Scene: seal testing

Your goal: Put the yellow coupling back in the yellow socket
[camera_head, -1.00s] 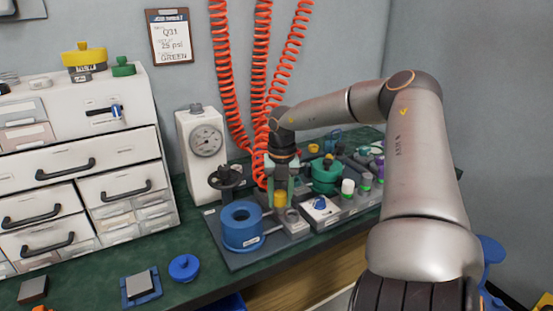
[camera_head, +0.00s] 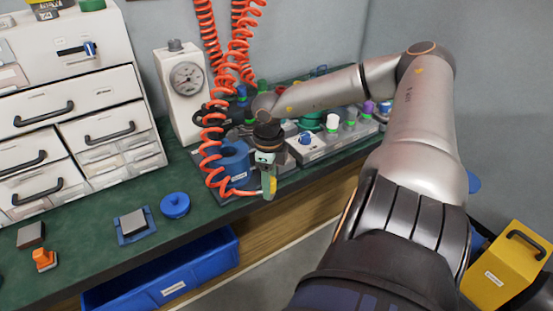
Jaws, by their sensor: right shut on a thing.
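I cannot make out the yellow socket; my right arm and gripper cover part of the fixture area. My left gripper is not in view.
A gauge box (camera_head: 182,95) and a white drawer cabinet (camera_head: 75,95) are behind. A blue-knobbed box (camera_head: 308,148) is at right. A blue bin (camera_head: 165,272) and yellow case (camera_head: 508,268) are below.

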